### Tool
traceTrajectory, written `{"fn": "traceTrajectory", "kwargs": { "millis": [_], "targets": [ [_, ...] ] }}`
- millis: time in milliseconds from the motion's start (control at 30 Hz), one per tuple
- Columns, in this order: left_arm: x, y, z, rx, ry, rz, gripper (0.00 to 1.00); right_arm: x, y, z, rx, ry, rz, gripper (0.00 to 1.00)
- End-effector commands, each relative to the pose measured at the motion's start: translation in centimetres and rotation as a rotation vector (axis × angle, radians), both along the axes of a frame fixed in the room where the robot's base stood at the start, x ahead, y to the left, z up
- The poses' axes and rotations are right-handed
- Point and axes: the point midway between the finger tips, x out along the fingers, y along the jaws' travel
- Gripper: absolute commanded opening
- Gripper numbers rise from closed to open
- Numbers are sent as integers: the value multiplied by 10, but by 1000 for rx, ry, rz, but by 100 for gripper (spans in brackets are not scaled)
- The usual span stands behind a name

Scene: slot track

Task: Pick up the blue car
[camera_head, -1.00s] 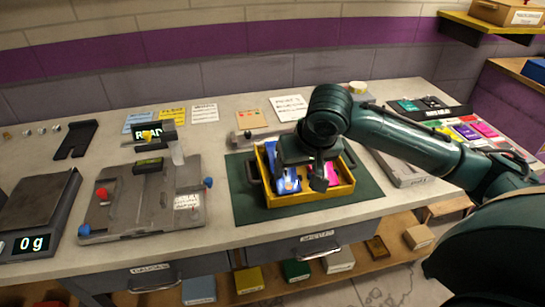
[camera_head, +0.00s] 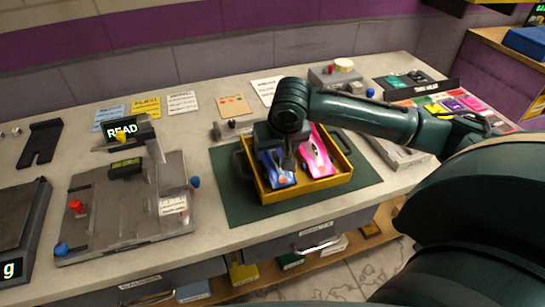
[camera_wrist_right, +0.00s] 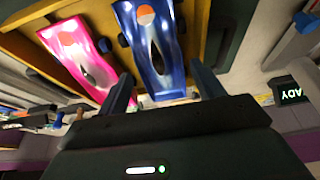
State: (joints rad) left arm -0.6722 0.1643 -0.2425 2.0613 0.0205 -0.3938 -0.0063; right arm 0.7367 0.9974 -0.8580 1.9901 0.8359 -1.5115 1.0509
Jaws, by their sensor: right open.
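The blue car (camera_head: 279,178) lies in the left part of the yellow tray (camera_head: 318,186), with its orange-and-white round mark toward the front. The pink car (camera_head: 317,158) lies to its right in the same tray. My right gripper (camera_head: 282,153) is low over the rear part of the blue car and hides some of it. In the right wrist view, the blue car (camera_wrist_right: 155,45) is between the two open fingers of the gripper (camera_wrist_right: 165,85), and the pink car (camera_wrist_right: 78,58) is outside them. I cannot tell whether the fingers touch the car. My left gripper is not in view.
The tray sits on a green mat (camera_head: 232,203). A grey fixture (camera_head: 110,220) with red and blue knobs and a READY sign (camera_head: 124,129) stand left. Coloured cards (camera_head: 460,103) lie at the right. Bare worktop shows between fixture and mat.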

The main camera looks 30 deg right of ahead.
Motion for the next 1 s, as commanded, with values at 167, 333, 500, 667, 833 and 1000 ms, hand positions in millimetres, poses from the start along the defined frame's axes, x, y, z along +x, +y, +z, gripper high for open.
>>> {"fn": "traceTrajectory", "kwargs": {
  "millis": [167, 333, 500, 667, 833, 1000],
  "targets": [
    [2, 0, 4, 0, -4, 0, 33, 15, -6, -20, -2, 3, -2, 67],
    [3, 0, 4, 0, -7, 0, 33, 23, -7, -39, 0, 1, 0, 67],
    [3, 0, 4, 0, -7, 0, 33, 24, -8, -43, -1, -1, 1, 67],
    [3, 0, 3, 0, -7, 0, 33, 24, -8, -42, -1, -1, 1, 63],
    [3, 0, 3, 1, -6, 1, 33, 24, -8, -42, 0, 0, 1, 49],
    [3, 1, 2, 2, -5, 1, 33, 24, -8, -42, 0, 0, 1, 35]
  ]
}}
